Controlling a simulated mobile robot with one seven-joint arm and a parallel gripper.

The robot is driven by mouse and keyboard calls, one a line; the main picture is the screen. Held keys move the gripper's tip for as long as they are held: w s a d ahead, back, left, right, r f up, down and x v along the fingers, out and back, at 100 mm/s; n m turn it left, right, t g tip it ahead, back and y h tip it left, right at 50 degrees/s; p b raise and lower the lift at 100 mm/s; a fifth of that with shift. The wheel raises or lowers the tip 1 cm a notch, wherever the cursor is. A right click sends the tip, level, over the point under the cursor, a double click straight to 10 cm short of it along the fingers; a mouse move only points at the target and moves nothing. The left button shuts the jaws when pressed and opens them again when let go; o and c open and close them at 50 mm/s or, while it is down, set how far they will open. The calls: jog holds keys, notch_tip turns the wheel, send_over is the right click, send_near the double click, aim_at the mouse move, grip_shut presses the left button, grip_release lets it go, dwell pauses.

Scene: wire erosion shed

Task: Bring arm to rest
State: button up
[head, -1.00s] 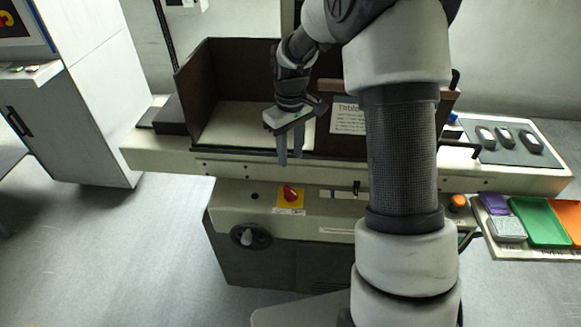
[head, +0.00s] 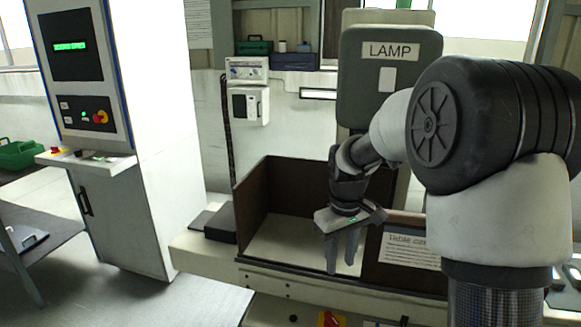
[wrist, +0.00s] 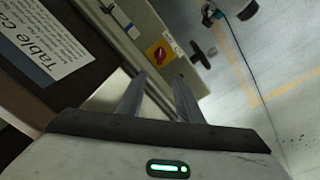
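My gripper (head: 341,266) hangs fingers down at the front of a dark-walled, open-fronted enclosure (head: 258,200) on the machine. Its two fingers are apart with nothing between them. In the wrist view the same gripper (wrist: 160,75) shows both fingers spread and empty, with a green light on its body. My arm reaches in from the right and hides part of the enclosure's right side.
A sign (head: 411,250) is on the enclosure's front panel, right of my gripper. A lamp box (head: 388,80) stands behind my arm. A control cabinet (head: 85,120) stands at left. A red knob on a yellow plate (wrist: 160,52) shows in the wrist view.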

jog(key=s+r+m+t+p, duration=0.2)
jog(key=s+r+t+p, duration=0.15)
jog(key=s+r, duration=1.05)
jog(key=s+r+m+t+p, duration=0.1)
jog(key=s+r+m+p, duration=0.2)
jog(key=s+r, duration=0.3)
jog(key=s, duration=0.4)
jog(key=shift+r, duration=0.2)
jog(key=shift+s+t, duration=0.1)
jog(key=shift+t, duration=0.15)
